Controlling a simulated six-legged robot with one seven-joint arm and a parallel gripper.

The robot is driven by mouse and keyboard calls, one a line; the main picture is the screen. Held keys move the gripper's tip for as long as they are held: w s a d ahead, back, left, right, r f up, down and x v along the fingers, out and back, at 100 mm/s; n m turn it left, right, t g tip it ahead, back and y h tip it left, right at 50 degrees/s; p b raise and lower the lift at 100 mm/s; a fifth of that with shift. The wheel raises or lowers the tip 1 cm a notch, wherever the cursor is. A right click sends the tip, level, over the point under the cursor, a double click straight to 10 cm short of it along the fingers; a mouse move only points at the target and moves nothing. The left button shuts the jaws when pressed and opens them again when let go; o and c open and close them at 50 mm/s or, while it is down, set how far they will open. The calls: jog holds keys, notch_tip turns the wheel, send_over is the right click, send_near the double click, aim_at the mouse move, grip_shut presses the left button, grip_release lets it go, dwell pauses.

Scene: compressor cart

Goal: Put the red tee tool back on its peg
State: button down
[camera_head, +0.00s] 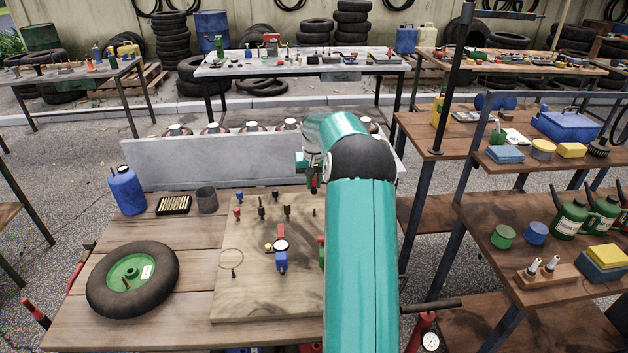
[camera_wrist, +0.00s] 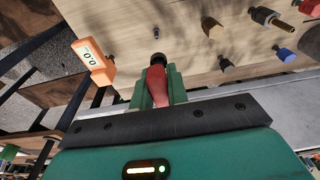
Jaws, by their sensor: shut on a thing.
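The red tee tool (camera_wrist: 157,86) is held between the green fingers of my gripper (camera_wrist: 160,76) in the wrist view. Its red handle tapers toward a dark end that points at the wooden board (camera_wrist: 185,70). In the head view a small red part (camera_head: 314,184) shows below my gripper (camera_head: 312,178), above the back right of the board (camera_head: 235,300). A small dark peg (camera_head: 314,211) stands on the board just below it in the picture. My arm hides the board's right side. I cannot tell whether the tool touches anything.
Several dark, red and blue fittings stand on the board, among them a black one (camera_wrist: 285,54) and a brown one (camera_wrist: 212,27). An orange gauge (camera_wrist: 92,60) is left of the tool.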

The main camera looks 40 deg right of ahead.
aim_at(315, 191)
jog(key=shift+s+f, duration=0.15)
jog(key=shift+f, duration=2.6)
jog(key=shift+f, duration=1.1)
jog(key=c, duration=1.3)
grip_release()
jog(key=shift+r, duration=0.15)
jog(key=r, duration=0.4)
jog(key=s+a+r, duration=0.1)
jog(key=r, duration=0.8)
jog(key=shift+s+a+r, duration=0.1)
jog(key=shift+s+a, duration=0.05)
jog(key=shift+s, duration=0.05)
jog(key=shift+r, duration=0.1)
